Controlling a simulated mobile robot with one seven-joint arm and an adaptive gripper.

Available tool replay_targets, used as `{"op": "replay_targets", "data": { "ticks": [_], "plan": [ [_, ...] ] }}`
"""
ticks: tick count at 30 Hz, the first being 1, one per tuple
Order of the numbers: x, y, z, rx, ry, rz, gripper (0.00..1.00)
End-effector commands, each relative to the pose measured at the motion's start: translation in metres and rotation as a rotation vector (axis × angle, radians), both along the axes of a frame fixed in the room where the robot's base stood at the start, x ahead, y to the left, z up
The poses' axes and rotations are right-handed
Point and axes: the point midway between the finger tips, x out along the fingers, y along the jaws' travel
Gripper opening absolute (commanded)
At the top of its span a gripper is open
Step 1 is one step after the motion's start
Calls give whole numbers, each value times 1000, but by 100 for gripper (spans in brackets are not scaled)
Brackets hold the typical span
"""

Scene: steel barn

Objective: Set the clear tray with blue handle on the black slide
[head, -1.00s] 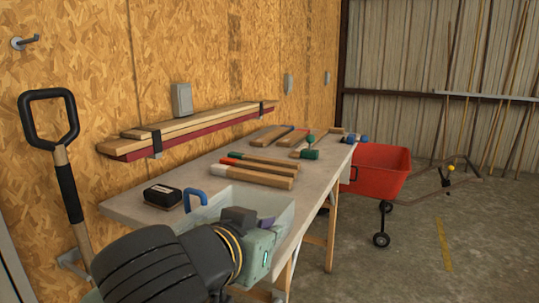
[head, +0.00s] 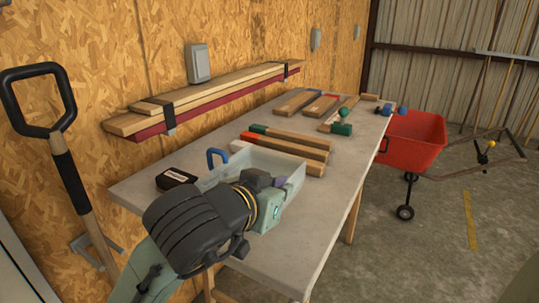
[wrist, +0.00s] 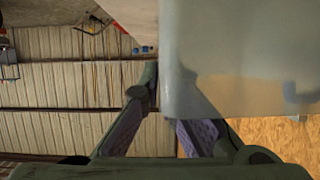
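The clear tray (head: 282,166) with its blue handle (head: 217,156) is over the near half of the bench, handle on the far left side. My gripper (head: 279,184) is at its near side. In the wrist view the tray's translucent wall (wrist: 235,60) fills the upper right. My fingers (wrist: 165,120) with purple pads stand narrowly apart at the wall's edge, one outside and one partly hidden behind it, so it looks gripped. I cannot tell whether the tray touches the bench. A small black block with a pale label (head: 177,179) lies left of the tray; whether it is the black slide is unclear.
Wooden pieces (head: 290,147) lie just behind the tray, with more pieces and a green-headed mallet (head: 341,128) farther back. A shelf with boards (head: 200,97) runs along the wall. The bench's right front (head: 310,235) is bare. A red cart (head: 413,138) stands beyond.

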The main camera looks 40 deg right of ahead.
Motion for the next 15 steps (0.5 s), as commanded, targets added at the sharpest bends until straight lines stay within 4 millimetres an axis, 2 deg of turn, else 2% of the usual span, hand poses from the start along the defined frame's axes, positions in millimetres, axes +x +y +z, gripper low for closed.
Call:
{"op": "replay_targets", "data": {
  "ticks": [1,3,9,15],
  "plan": [
    [5,-1,9,0,8,2,0],
    [11,-4,9,-3,6,0,0],
    [61,-24,-5,0,2,3,0],
    [98,-39,-8,0,0,1,0]
  ]
}}
